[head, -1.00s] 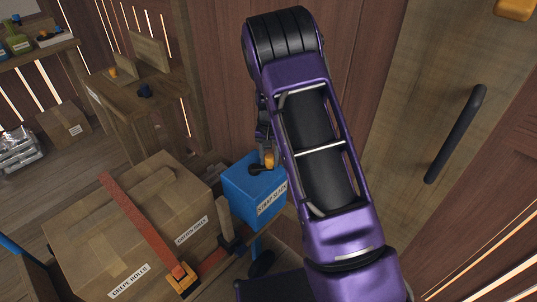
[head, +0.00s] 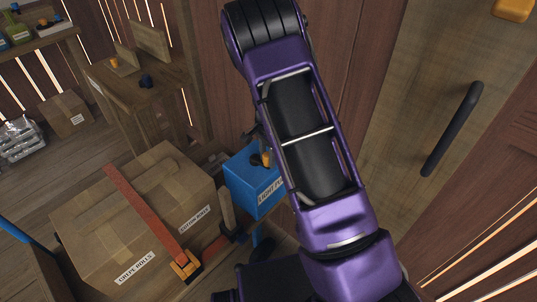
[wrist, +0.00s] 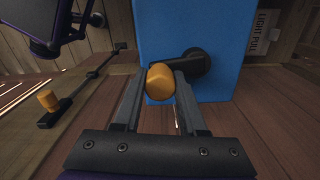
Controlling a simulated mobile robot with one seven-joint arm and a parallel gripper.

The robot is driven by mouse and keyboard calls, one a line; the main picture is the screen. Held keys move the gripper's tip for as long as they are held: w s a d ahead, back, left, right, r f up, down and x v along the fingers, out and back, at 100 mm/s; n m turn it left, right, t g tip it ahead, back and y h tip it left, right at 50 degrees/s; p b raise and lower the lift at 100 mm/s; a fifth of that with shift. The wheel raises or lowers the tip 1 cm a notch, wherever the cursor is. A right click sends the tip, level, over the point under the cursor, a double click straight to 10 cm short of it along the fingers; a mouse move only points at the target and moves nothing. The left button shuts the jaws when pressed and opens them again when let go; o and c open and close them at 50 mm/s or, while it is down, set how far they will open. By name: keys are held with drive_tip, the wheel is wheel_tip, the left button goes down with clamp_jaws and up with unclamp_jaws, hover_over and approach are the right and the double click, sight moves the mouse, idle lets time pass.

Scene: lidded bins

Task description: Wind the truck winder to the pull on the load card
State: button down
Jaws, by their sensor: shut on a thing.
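The winder is a blue box (head: 245,190) with a black crank (wrist: 197,62) and an orange knob (wrist: 160,84). My gripper (wrist: 158,82) is shut on the knob, which sits left of and a little below the crank's hub in the wrist view. In the head view my arm partly covers the box and hides the fingers. The winder's label (head: 271,190) is partly covered there; a white label (wrist: 264,32) in the wrist view reads "LIGHT PULL". A red strap (head: 145,212) crosses a large cardboard box (head: 90,228). I cannot identify a separate load card.
An orange-and-black buckle (head: 186,265) sits on the strap at the box's front. A wooden bench (head: 150,75) stands behind, with a smaller carton (head: 66,115) on the floor. A door with a dark handle (head: 452,130) is on the right.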

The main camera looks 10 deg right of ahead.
idle(0.3)
drive_tip(key=shift+c, duration=2.3)
unclamp_jaws()
wheel_tip(320, 180, up, 18)
drive_tip(key=p, duration=0.2)
drive_tip(key=shift+f, duration=0.25)
